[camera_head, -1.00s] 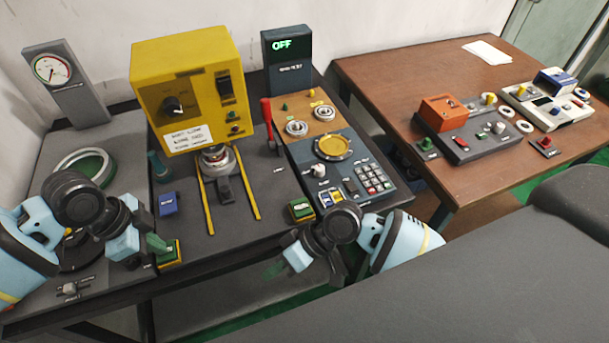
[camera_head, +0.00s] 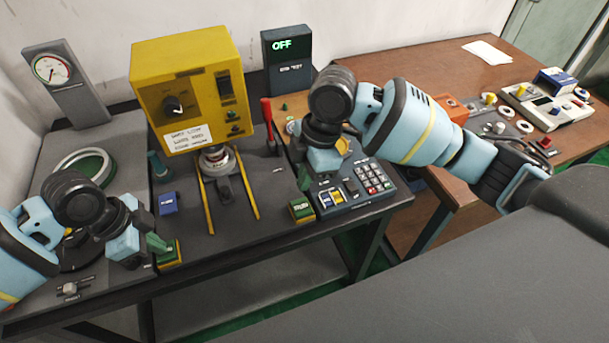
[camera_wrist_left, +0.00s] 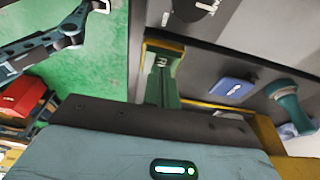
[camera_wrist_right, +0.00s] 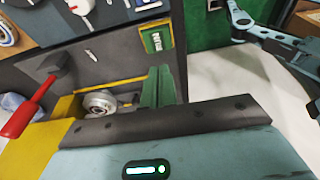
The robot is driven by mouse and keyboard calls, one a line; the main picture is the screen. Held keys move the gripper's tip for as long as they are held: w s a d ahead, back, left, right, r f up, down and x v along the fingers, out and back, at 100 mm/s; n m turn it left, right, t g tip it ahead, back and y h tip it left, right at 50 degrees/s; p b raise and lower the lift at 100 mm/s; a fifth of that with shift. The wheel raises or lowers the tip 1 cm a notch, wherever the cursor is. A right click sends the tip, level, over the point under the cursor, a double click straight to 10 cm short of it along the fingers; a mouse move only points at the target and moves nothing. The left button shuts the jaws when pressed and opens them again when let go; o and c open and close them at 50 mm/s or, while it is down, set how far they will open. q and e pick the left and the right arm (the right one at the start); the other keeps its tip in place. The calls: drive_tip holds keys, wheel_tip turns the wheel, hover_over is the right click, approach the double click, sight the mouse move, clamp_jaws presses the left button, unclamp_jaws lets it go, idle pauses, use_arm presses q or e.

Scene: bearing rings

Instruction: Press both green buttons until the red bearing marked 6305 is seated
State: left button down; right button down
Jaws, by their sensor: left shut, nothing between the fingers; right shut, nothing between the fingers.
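The yellow press (camera_head: 190,85) stands at the back of the dark bench. A silvery ring part (camera_head: 215,158) sits under its head; it also shows in the right wrist view (camera_wrist_right: 100,103). I cannot read 6305 on it or tell whether it is seated. The left green button (camera_head: 170,256) is on a yellow-edged box at the front. My left gripper (camera_head: 158,243) is shut and empty, right at it; contact is unclear. The right green button (camera_head: 302,211) is on a similar box, clear in the right wrist view (camera_wrist_right: 156,39). My right gripper (camera_head: 305,180) is shut and empty above it, apart.
Yellow rails (camera_head: 205,205) run forward from the press. A red lever (camera_head: 268,115), a keypad panel (camera_head: 373,178) and a blue block (camera_head: 168,203) are nearby. A display (camera_head: 284,55) reads OFF. A brown table (camera_head: 425,65) stands to the right.

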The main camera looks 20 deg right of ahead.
sight(302, 207)
drive_tip(key=shift+d+x, duration=0.25)
drive_tip(key=shift+x, duration=0.7)
drive_tip(key=shift+d+x, duration=0.2)
drive_tip(key=shift+x, duration=0.8)
drive_tip(key=shift+d+x, duration=0.2)
drive_tip(key=shift+x, duration=0.55)
drive_tip(key=shift+d+x, duration=0.15)
drive_tip(key=shift+x, duration=0.6)
drive_tip(key=shift+r, duration=0.2)
idle(0.4)
